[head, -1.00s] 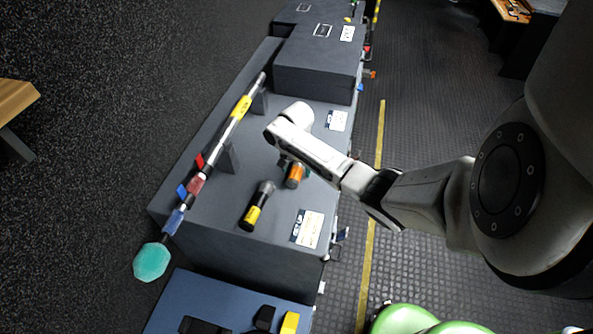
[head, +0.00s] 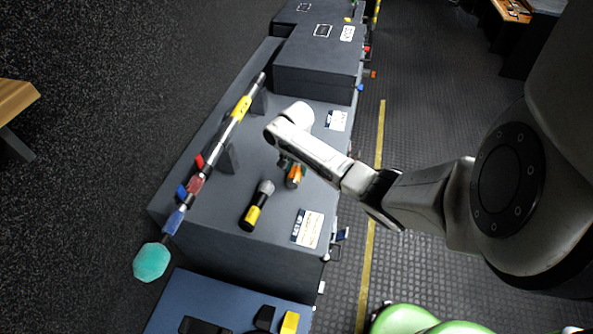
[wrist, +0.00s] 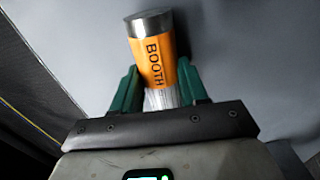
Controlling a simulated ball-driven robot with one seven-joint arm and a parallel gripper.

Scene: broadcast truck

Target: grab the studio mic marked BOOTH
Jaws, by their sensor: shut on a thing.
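The studio mic marked BOOTH (wrist: 153,50) has an orange band with black letters and a dark grey end in the wrist view. In the head view its orange part (head: 294,176) shows just below my arm's end, beside a second mic. My gripper (wrist: 160,88) has green fingers, one on each side of the mic, shut on it. In the head view the arm hides most of the gripper (head: 287,164). The second mic (head: 257,206), black with a yellow band and a grey head, lies on the grey case, to the left of and nearer than the BOOTH mic.
A long pole (head: 215,152) with coloured bands and a teal end lies on stands along the case's left side. A dark box (head: 318,66) stands at the case's far end. Labels lie on the case top (head: 270,255). A blue case (head: 215,302) is nearer.

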